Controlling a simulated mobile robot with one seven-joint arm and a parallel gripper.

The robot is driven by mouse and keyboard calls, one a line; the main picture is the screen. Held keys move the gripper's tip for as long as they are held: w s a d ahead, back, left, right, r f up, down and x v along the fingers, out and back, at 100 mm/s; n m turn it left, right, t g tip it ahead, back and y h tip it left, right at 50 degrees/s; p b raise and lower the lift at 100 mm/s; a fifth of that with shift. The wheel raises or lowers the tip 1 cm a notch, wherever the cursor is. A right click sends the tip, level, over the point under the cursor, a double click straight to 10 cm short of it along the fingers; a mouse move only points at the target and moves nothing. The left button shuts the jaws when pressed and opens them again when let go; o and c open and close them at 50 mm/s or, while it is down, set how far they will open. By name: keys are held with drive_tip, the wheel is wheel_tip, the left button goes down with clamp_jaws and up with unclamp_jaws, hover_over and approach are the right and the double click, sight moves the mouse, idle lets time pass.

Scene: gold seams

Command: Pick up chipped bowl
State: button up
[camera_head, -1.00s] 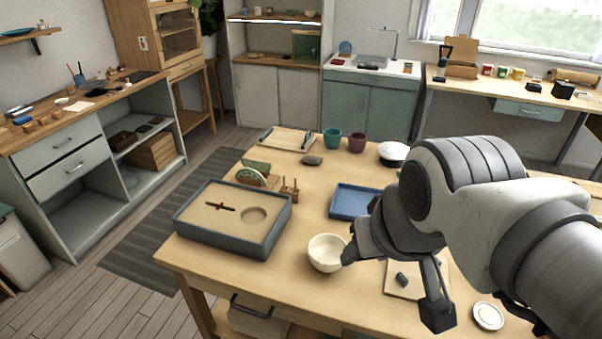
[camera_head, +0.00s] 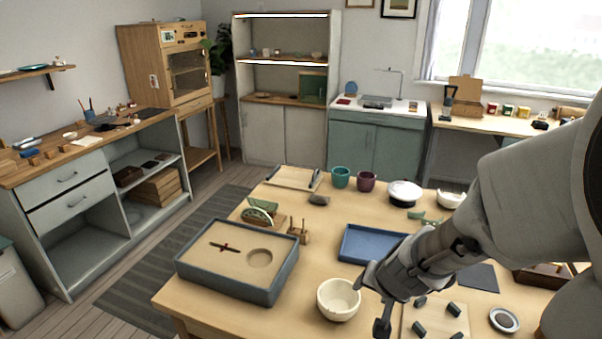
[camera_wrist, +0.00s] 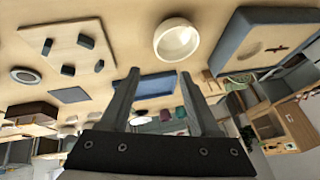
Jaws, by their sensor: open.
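A cream bowl (camera_head: 339,303) stands upright on the wooden table near its front edge. Its rim looks slightly uneven, but I cannot clearly make out a chip. It also shows in the wrist view (camera_wrist: 177,42), beyond the fingertips and a little to the right. My gripper (camera_head: 374,303) is just right of the bowl in the head view, fingers apart. In the wrist view my gripper (camera_wrist: 158,74) has nothing between its fingers. Whether a finger touches the bowl is unclear; they look apart in the wrist view.
A grey-rimmed box (camera_head: 240,285) with a sand-coloured top lies left of the bowl. A blue tray (camera_head: 368,243) lies behind it. A pale board (camera_head: 433,322) with several dark blocks lies to the right. Cups and a second white bowl (camera_head: 449,199) stand farther back.

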drive_tip(key=b, duration=0.7)
approach(357, 303)
drive_tip(key=x, duration=0.5)
drive_tip(key=shift+d, duration=0.1)
drive_tip(key=shift+b+x, duration=0.95)
drive_tip(key=shift+x, duration=1.95)
drive_tip(key=shift+r, duration=0.1)
clamp_jaws()
